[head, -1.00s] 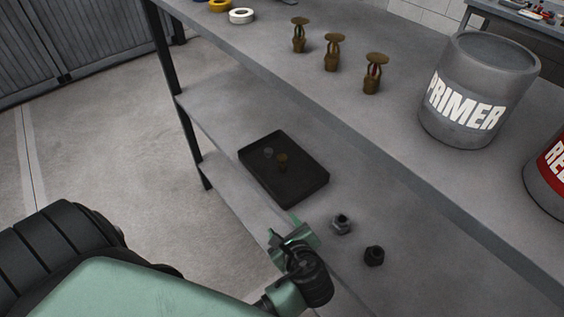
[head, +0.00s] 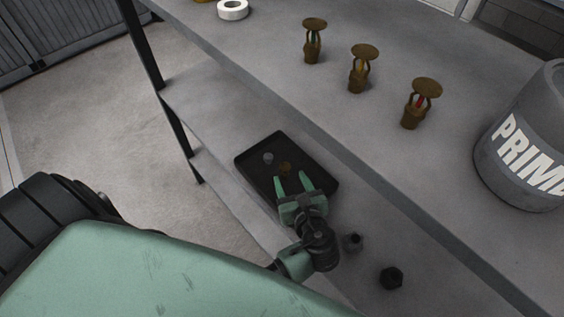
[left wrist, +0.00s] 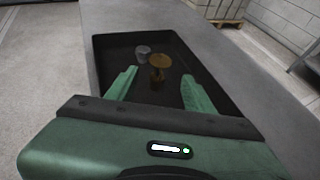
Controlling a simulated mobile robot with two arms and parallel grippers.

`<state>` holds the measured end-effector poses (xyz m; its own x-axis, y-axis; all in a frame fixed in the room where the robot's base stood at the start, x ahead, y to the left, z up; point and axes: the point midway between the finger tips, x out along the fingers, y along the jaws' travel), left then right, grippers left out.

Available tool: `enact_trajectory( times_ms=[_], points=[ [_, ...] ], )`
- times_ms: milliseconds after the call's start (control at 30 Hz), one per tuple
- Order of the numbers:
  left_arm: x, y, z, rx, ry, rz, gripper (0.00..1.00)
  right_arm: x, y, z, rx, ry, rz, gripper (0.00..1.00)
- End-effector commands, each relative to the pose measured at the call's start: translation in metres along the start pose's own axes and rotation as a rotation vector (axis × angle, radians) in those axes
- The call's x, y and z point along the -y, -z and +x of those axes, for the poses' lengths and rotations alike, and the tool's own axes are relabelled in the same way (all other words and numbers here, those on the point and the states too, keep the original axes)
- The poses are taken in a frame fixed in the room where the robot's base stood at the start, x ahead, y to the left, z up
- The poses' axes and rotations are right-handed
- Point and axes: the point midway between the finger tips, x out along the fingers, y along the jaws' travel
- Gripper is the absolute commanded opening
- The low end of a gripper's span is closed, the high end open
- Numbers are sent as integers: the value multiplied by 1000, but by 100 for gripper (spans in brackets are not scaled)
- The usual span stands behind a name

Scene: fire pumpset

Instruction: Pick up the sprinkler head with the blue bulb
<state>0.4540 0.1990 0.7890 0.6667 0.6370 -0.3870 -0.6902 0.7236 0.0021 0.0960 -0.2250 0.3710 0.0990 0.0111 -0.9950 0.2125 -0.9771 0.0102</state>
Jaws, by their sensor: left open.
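A brass sprinkler head (head: 285,168) stands in a black tray (head: 325,199) on the lower shelf; its bulb colour cannot be made out. It also shows in the left wrist view (left wrist: 158,63). My left gripper (head: 291,177) is open over the tray, its fingers pointing toward this sprinkler head. In the left wrist view the sprinkler head appears between and just beyond the fingertips (left wrist: 160,73). On the upper shelf stand three more brass sprinkler heads: the left one (head: 313,42) with a greenish bulb, the middle one (head: 359,70) with a yellowish bulb, the right one (head: 420,103) with a red bulb.
A small grey cap-like piece (head: 268,158) sits in the tray beside the sprinkler head. Two dark nut-like fittings (head: 352,242) (head: 391,278) lie on the lower shelf. The upper shelf (head: 270,75) overhangs to the right, with a primer can (head: 520,150) and white tape (head: 233,9).

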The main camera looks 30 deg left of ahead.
Motion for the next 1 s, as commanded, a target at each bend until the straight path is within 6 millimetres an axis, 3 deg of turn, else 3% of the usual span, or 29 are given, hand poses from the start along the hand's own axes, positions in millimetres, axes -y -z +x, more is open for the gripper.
enact_trajectory(
  times_ms=[400,733,767,933,1000],
  points=[
    [-2,-4,57,1,-2,-1,53,-14,-18,-6,27,-16,-4,36],
    [-2,-3,66,-1,-1,-3,53,-9,-10,-5,15,-11,-1,36],
    [-2,-3,66,-1,-1,-3,47,-8,-9,-5,14,-9,0,36],
    [-2,-3,65,-1,-1,-3,0,-2,-8,-5,12,-2,3,36],
    [-2,-3,65,-1,-1,-3,0,-1,-7,-5,11,-1,3,36]
  ],
)
